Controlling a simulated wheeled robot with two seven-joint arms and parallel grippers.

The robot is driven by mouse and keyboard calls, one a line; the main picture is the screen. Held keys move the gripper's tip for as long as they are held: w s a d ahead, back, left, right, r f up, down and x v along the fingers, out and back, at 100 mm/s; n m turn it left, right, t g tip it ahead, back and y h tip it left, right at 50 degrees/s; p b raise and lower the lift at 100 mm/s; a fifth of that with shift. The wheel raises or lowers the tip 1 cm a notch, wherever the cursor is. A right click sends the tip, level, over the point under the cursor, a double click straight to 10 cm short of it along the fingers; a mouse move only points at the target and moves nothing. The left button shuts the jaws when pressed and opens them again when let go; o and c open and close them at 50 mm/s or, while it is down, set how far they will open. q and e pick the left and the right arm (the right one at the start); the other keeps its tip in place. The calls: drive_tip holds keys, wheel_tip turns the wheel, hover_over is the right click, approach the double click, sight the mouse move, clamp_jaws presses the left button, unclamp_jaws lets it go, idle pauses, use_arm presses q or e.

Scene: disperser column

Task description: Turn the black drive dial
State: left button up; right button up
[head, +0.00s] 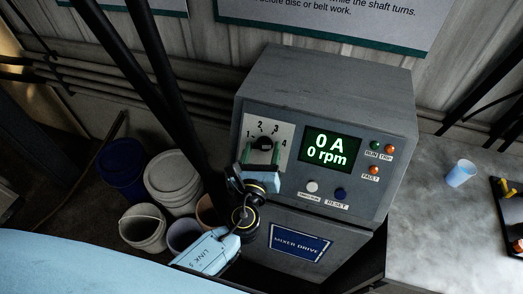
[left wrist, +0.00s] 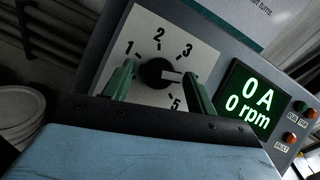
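The black drive dial (head: 264,143) sits on a white numbered plate at the upper left of the mixer drive cabinet's front. In the left wrist view the round dial (left wrist: 157,73) has a pale mark that points right; 1, 2, 3 and 5 are readable, and 4 seems hidden by a finger. My left gripper (head: 261,152) is in front of the plate, its green fingers apart. In the left wrist view the fingers (left wrist: 160,82) stand either side of the dial, with visible gaps; I cannot tell their depth. My right gripper is not in view.
The green display (head: 329,147) reads 0 A and 0 rpm. Buckets (head: 172,180) stand left of the cabinet. A blue cup (head: 460,173) stands on the grey worktop (head: 430,235) at right.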

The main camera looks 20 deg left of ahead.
use_arm(q)
drive_tip(key=shift+o, duration=0.8)
drive_tip(key=shift+s, duration=0.25)
drive_tip(key=s+d+b, duration=0.1)
drive_tip(key=s+b, duration=0.1)
drive_tip(key=s, duration=1.1)
drive_tip(key=shift+d+b, duration=0.15)
drive_tip(key=shift+b, duration=0.15)
